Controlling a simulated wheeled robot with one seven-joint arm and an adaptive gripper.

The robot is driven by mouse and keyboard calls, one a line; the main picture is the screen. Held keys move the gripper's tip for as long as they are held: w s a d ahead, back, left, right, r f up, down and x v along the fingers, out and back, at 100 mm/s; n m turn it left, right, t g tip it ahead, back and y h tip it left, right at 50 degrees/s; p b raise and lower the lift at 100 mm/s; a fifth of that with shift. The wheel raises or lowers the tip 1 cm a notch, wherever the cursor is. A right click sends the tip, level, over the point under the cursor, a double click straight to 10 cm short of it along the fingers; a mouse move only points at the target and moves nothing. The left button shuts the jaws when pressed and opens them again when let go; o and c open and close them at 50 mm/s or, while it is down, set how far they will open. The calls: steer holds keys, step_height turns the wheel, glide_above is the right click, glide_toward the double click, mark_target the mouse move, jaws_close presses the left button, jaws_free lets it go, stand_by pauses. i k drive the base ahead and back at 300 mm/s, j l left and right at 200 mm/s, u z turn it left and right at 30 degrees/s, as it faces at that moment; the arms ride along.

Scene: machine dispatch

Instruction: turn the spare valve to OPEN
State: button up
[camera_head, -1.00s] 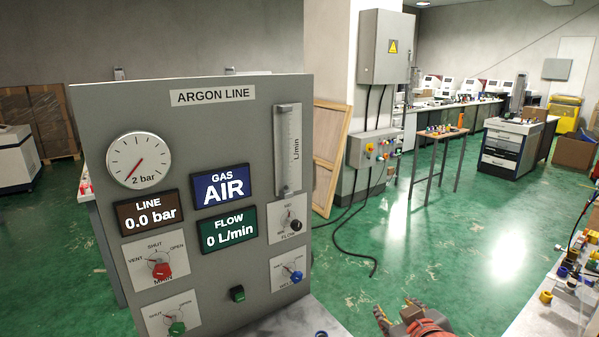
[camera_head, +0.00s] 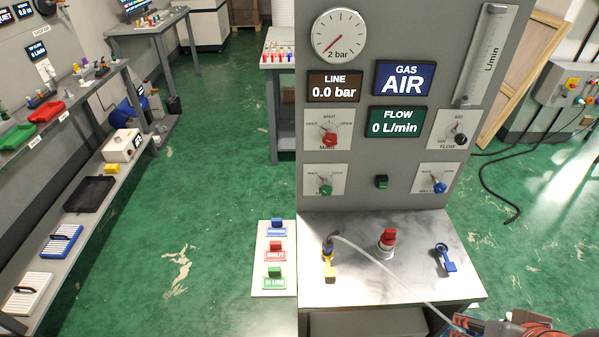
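A metal shelf (camera_head: 300,222) below the panel carries a red-topped fitting (camera_head: 388,240), a yellow fitting with a grey hose (camera_head: 328,262) and a blue piece (camera_head: 446,257). A tag board (camera_head: 263,237) lies left of it. Displays read AIR, 0.0 bar and 0 L/min. Green floor is clear leftward.

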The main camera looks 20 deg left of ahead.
mark_target(327, 190)
steer(key=u, duration=1.05)
